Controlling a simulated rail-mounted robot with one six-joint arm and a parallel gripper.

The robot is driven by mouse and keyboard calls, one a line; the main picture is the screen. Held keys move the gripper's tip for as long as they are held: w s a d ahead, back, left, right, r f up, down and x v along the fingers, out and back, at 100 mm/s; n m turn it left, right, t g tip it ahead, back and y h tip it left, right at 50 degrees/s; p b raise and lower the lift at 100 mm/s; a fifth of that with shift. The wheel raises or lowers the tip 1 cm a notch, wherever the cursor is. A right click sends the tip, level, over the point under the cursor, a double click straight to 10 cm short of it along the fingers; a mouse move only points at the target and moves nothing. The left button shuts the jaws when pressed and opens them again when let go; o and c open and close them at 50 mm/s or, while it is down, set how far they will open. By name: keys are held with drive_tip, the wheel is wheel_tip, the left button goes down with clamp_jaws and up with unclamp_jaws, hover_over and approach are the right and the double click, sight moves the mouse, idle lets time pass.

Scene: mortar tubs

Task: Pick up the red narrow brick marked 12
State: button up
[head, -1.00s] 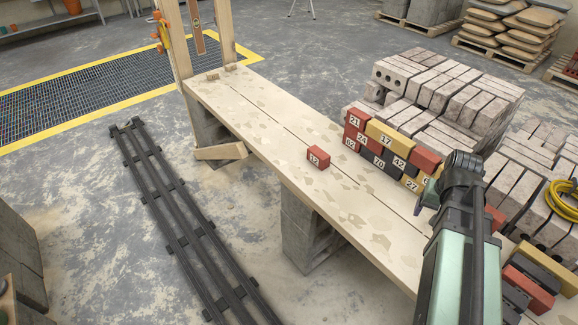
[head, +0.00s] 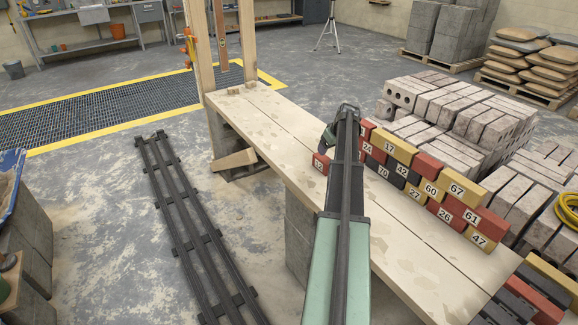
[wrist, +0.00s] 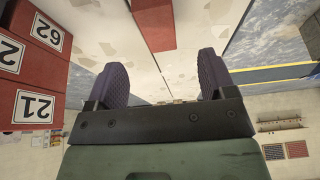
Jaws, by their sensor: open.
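The red narrow brick marked 12 (head: 320,165) lies on the plank bench in the head view, near its front edge and apart from the wall of marked bricks. My arm partly hides its right side. My gripper (head: 328,138) is just above and behind it in that view, partly hidden by its own wrist. In the wrist view my gripper (wrist: 160,78) is open, with two dark pads apart and nothing between them. A red brick (wrist: 154,24), its number not visible, shows at the top edge, in line with the gap between the pads.
A wall of red, yellow and dark numbered bricks (head: 428,187) stands close to the right of my arm. It also shows at the left of the wrist view, with a brick marked 21 (wrist: 35,107). Wooden posts (head: 222,60) rise at the bench's far end. The plank between is clear.

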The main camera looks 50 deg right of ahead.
sight(325, 159)
drive_tip(key=shift+s+d, duration=0.15)
drive_tip(key=shift+s, duration=0.05)
drive_tip(key=shift+f+b, duration=0.35)
drive_tip(key=b+x, duration=0.4)
drive_tip(key=x, duration=0.1)
drive_tip(key=shift+b, duration=0.35)
drive_tip(key=shift+w+f, duration=0.1)
drive_tip(key=shift+f, duration=0.1)
drive_tip(key=shift+r, duration=0.1)
drive_tip(key=b+x, duration=0.5)
drive_tip(key=shift+w, duration=0.1)
drive_tip(key=c, duration=1.3)
drive_tip(key=shift+o, duration=0.2)
